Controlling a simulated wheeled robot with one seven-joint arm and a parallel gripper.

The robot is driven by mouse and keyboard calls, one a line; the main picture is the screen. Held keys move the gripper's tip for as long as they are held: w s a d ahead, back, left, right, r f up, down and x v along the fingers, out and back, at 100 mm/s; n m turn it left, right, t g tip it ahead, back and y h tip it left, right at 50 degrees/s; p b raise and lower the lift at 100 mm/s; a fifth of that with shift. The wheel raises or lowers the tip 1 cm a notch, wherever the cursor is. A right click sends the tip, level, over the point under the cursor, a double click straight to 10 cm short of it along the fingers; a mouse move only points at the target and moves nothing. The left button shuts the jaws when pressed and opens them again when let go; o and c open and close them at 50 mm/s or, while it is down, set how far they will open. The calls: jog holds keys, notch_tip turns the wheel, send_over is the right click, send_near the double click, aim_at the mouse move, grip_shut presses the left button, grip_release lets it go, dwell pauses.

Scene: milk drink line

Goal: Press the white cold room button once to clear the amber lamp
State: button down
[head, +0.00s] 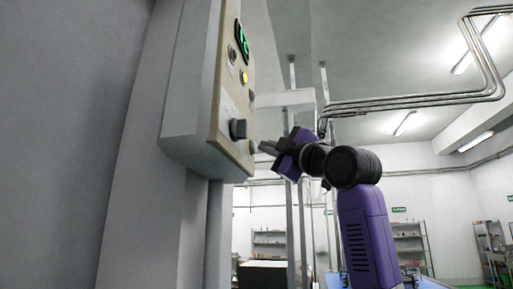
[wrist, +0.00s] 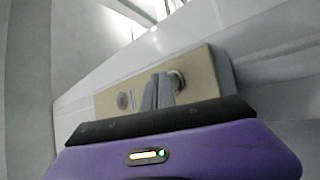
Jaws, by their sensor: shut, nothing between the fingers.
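The cold room control box (head: 190,120) with a beige face is mounted at the left in the head view. An amber lamp (head: 244,77) on its face glows yellow. A small pale round button (head: 253,147) sits low on the face; I take it for the white one. My gripper (head: 263,147) is shut and empty, its fingertips pointing at this button, very close; I cannot tell whether they touch. In the wrist view the shut fingers (wrist: 158,90) lie in front of the beige panel (wrist: 112,92), partly hiding a round fitting (wrist: 177,80).
A green lit display (head: 241,42) is at the top of the panel. A dark knob (head: 238,129) protrudes just left of my fingertips. Metal posts (head: 300,210) and shelves (head: 268,243) stand farther back.

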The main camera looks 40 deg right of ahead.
jog(key=shift+w+a, duration=0.15)
jog(key=shift+w, duration=0.05)
dwell(0.4)
jog(key=shift+s, duration=0.1)
jog(key=shift+s+d, duration=0.5)
jog(key=shift+s, duration=0.1)
jog(key=shift+s+d, duration=0.8)
jog(key=shift+s, duration=0.2)
jog(key=shift+s+d, duration=0.75)
jog(key=shift+s, duration=0.2)
